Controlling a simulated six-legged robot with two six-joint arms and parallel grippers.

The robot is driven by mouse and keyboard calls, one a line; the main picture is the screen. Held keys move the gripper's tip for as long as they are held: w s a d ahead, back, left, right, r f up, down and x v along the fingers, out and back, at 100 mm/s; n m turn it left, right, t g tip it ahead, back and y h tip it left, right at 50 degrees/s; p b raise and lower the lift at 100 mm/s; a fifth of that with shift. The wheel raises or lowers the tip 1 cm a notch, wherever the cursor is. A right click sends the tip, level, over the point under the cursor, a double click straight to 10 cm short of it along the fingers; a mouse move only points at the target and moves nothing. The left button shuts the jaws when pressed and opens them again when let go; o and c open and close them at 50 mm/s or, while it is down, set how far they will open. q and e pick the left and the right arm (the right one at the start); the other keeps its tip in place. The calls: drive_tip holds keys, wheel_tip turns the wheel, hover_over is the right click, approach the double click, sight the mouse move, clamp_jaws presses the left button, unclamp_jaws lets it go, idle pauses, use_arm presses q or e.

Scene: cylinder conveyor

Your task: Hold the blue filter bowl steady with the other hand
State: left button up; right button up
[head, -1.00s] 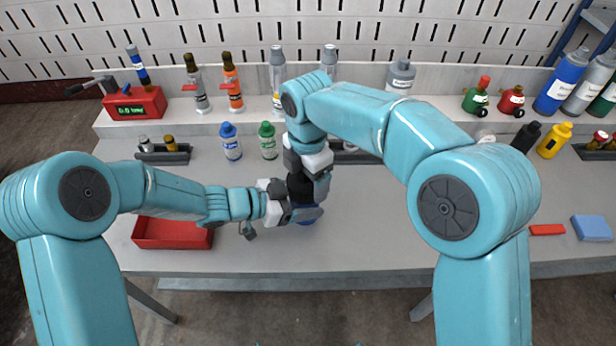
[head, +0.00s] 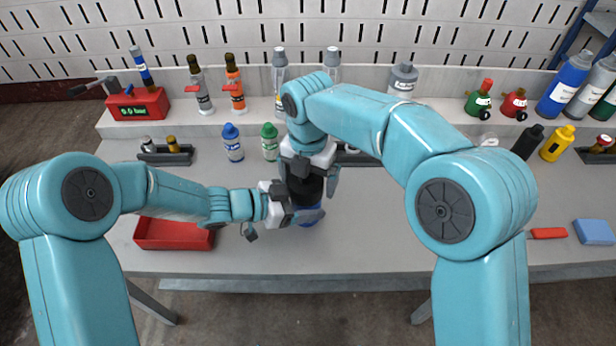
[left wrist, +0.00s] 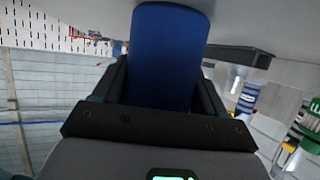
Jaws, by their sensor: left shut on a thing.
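The blue filter bowl (head: 309,216) stands upright near the middle of the bench, mostly hidden by my left gripper in the head view. My left gripper (head: 300,215) comes from the left and is shut on the bowl. In the left wrist view the blue bowl (left wrist: 168,55) sits between the two dark fingers. A black top part (head: 305,186) is directly above the bowl; I cannot tell whether they are joined. My right gripper (head: 309,177) points down over the black part, with its fingers spread on either side and looking open.
A red tray (head: 172,246) lies left of the bowl. A blue bottle (head: 232,143) and a green bottle (head: 269,142) stand behind it. Bottles and a red device (head: 137,104) line the back shelf. A blue block (head: 594,232) lies far right. The front middle is clear.

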drive_tip(key=shift+a, duration=0.1)
drive_tip(key=m, duration=0.6)
drive_tip(key=shift+s+d, duration=0.2)
drive_tip(key=m, duration=0.6)
drive_tip(key=shift+s+d, duration=0.1)
drive_tip(key=shift+s, duration=0.1)
drive_tip(key=c, duration=1.1)
drive_tip(key=n, duration=0.6)
drive_tip(key=shift+w, duration=0.2)
drive_tip(key=shift+c, duration=0.2)
drive_tip(key=n, duration=0.6)
drive_tip(key=shift+w+a, duration=0.1)
drive_tip(key=shift+a, duration=0.2)
